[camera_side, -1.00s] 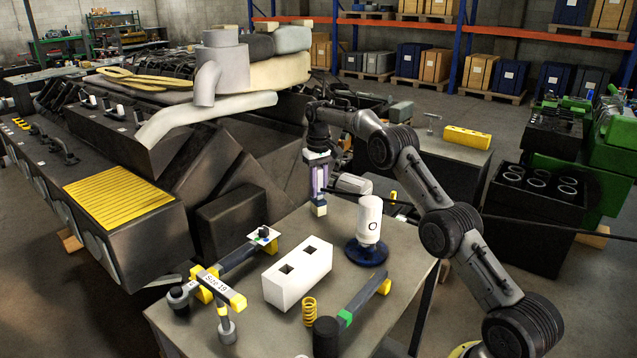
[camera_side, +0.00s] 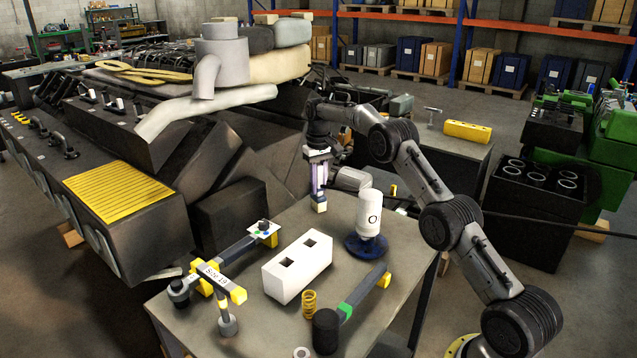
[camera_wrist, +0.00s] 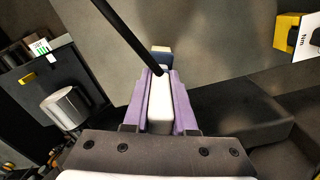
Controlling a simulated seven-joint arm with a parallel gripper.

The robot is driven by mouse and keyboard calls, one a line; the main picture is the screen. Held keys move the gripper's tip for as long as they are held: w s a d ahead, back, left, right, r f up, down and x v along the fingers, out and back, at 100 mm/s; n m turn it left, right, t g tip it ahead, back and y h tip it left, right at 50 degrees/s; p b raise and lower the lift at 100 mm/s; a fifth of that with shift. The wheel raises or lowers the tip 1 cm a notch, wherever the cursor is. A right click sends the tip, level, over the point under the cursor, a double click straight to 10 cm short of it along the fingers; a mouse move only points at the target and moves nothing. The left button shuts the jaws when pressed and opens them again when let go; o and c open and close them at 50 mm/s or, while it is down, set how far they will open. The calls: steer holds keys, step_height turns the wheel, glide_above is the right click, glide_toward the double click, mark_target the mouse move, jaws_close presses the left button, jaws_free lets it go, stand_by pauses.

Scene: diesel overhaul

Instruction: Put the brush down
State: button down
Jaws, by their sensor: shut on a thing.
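My gripper (camera_side: 318,190) has purple fingers and stands upright at the far edge of the grey work table (camera_side: 385,285) in the side view. It is shut on the brush (camera_side: 320,206), whose pale and blue end points down below the fingers. In the wrist view my gripper (camera_wrist: 159,105) has the white body of the brush (camera_wrist: 160,103) between its purple fingers, with a blue and cream end beyond them. I cannot tell whether the brush touches the table.
A white bottle on a blue base (camera_side: 368,222) stands right of my gripper.

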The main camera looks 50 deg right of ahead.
steer(key=c, duration=0.6)
jaws_free()
steer(key=shift+f, duration=0.1)
steer(key=shift+c, duration=0.2)
